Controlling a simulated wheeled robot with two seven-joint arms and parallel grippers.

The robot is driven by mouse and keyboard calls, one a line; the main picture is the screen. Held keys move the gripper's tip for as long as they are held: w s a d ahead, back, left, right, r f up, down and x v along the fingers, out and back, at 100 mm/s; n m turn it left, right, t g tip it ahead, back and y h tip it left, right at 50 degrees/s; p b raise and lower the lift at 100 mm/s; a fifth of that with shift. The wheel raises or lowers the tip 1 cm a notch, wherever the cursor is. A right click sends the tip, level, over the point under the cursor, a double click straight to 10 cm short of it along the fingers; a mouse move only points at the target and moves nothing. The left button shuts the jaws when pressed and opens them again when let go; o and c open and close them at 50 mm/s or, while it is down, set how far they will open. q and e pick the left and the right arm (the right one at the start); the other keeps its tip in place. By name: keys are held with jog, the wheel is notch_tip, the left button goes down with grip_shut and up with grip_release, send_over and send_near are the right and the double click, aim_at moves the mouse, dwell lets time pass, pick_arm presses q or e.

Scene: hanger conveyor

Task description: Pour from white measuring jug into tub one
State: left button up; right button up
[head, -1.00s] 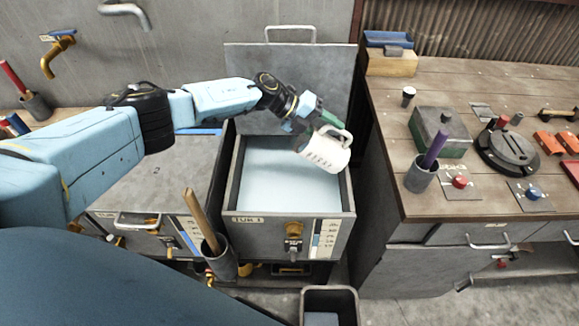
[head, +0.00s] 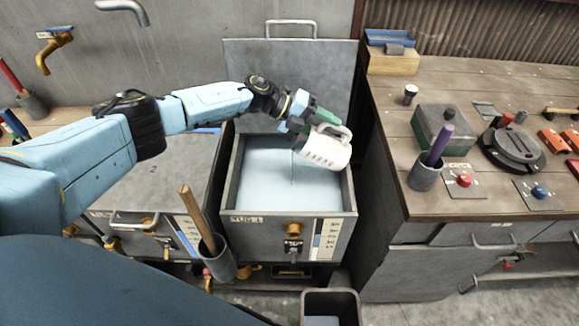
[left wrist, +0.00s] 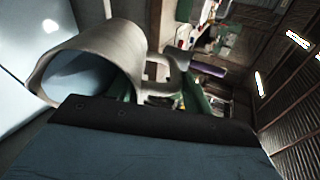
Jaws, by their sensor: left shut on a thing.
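The white measuring jug (head: 322,153) is tilted on its side above tub one (head: 247,219), its mouth facing left and down. My left gripper (head: 325,119) is shut on the jug by its handle side, with green fingers. Tub one has its lid raised and holds pale blue liquid (head: 268,185). A faint thin line runs down from the jug's lip to the liquid, like a thin stream. In the left wrist view the jug (left wrist: 105,60) lies sideways, its open mouth to the left. The amount inside is hard to tell. My right gripper is not in view.
The raised lid (head: 290,70) stands behind tub one. A closed tub marked 2 (head: 150,180) is on the left. A holder with a wooden handle (head: 222,262) stands at the front left. The wooden workbench (head: 470,90) with tools is on the right.

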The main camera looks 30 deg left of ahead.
aim_at(316, 132)
pick_arm(q)
jog(key=shift+r, duration=0.1)
dwell(0.3)
jog(key=shift+s+a+f+h+b, duration=0.2)
jog(key=shift+a+h+b, duration=0.25)
jog(key=shift+b, duration=1)
jog(key=shift+f, duration=0.1)
jog(key=shift+s+a+f+t+h+b, duration=0.15)
jog(key=shift+a+f+t+h+b, duration=0.35)
jog(key=shift+b, duration=1.1)
jog(key=shift+d+r, duration=0.1)
jog(key=shift+r, duration=0.1)
jog(key=shift+f+h, duration=0.1)
jog(key=shift+h, duration=0.15)
jog(key=shift+s+a+f+h+b, duration=0.2)
jog(key=shift+a+f+h+b, duration=0.25)
jog(key=shift+b, duration=1.25)
jog(key=shift+a, duration=0.1)
jog(key=shift+s+a+f+t+h+b, duration=0.15)
jog(key=shift+a+f+t+h+b, duration=0.3)
jog(key=shift+b, duration=1.25)
